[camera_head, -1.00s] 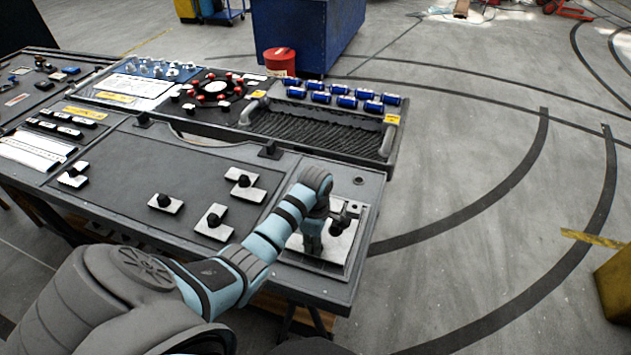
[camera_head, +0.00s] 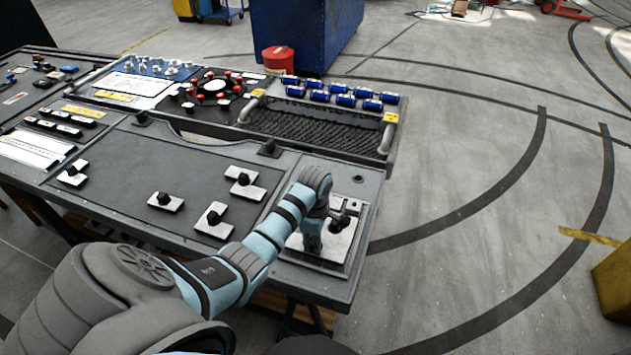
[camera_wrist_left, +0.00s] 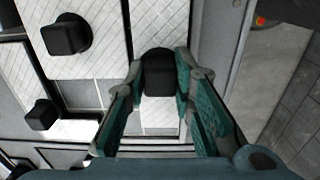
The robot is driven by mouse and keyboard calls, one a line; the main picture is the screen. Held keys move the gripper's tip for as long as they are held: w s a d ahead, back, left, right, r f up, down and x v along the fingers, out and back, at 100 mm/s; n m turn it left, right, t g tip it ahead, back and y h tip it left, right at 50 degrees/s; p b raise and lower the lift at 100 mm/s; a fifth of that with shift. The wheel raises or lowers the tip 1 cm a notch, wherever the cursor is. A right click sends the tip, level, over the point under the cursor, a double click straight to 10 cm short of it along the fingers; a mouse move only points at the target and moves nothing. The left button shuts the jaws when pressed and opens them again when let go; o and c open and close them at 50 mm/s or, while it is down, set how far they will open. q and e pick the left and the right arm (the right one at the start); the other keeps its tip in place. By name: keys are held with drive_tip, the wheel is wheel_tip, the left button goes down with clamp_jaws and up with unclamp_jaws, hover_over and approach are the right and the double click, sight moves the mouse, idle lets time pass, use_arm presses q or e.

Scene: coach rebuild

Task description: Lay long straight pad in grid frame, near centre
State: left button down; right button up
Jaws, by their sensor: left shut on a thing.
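The grid frame (camera_head: 322,268) is a shallow dark-rimmed tray at the right end of the table, with pale pads inside. My left gripper (camera_head: 312,245) points down over it. In the left wrist view my gripper (camera_wrist_left: 160,78) is shut on the black knob of a long straight pad (camera_wrist_left: 158,22), a pale ribbed strip. The strip lies in or just above the frame; I cannot tell if it touches the bottom. Another pale pad (camera_wrist_left: 92,72) with a black knob lies beside it on the left. My right gripper is not in view.
Loose knobbed pads lie on the dark tabletop: one (camera_head: 254,193) near the frame, one (camera_head: 206,228) in front, a short one (camera_head: 156,204) and one (camera_head: 75,181) farther left. A black tray with blue cylinders (camera_head: 345,100) stands behind. Open floor lies to the right.

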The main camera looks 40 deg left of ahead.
use_arm(q)
drive_tip(key=shift+f, duration=1.15)
idle(0.9)
drive_tip(key=c, duration=1.3)
unclamp_jaws()
drive_tip(key=shift+r, duration=1)
drive_tip(key=o, duration=0.4)
